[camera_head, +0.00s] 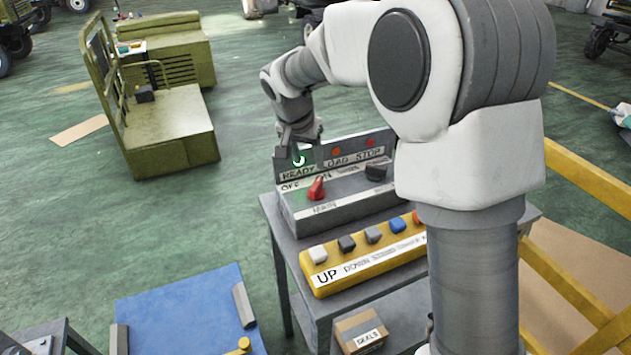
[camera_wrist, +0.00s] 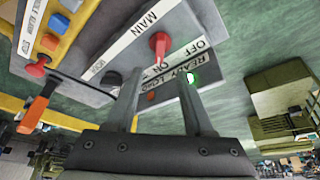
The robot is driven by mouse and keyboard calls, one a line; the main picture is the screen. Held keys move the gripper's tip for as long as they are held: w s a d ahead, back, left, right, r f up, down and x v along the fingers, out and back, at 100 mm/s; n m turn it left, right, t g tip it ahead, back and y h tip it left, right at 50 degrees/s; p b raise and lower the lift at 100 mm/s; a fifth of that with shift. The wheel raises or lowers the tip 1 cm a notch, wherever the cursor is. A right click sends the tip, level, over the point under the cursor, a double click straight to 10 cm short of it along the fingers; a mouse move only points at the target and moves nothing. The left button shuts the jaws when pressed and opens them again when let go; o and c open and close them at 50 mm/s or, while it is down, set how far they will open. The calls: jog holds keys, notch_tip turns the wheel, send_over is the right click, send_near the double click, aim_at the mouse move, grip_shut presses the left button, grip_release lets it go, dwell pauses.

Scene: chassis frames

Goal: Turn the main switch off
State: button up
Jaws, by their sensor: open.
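The main switch is a red handle (camera_head: 316,188) on the sloped face of a grey control box (camera_head: 340,196). The handle leans towards the ON mark, with OFF to its left in the head view. In the wrist view the red handle (camera_wrist: 159,43) stands above MAIN's neighbouring ON and OFF lettering. My gripper (camera_head: 300,150) is over the box's back panel, near the READY lamp. In the wrist view my gripper (camera_wrist: 160,76) has its fingers apart, with the handle ahead between and beyond the tips. Nothing is between the fingers, and no contact with the handle shows.
A black knob (camera_head: 376,171) sits right of the switch. The READY lamp (camera_head: 300,160) glows green. A yellow pendant (camera_head: 362,262) with several buttons lies in front on the grey table (camera_head: 278,222). A yellow rail (camera_head: 590,188) stands at right.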

aim_at(316, 184)
jog(key=x, duration=1.1)
jog(key=shift+w+f, duration=0.1)
jog(key=shift+f, duration=0.25)
grip_shut()
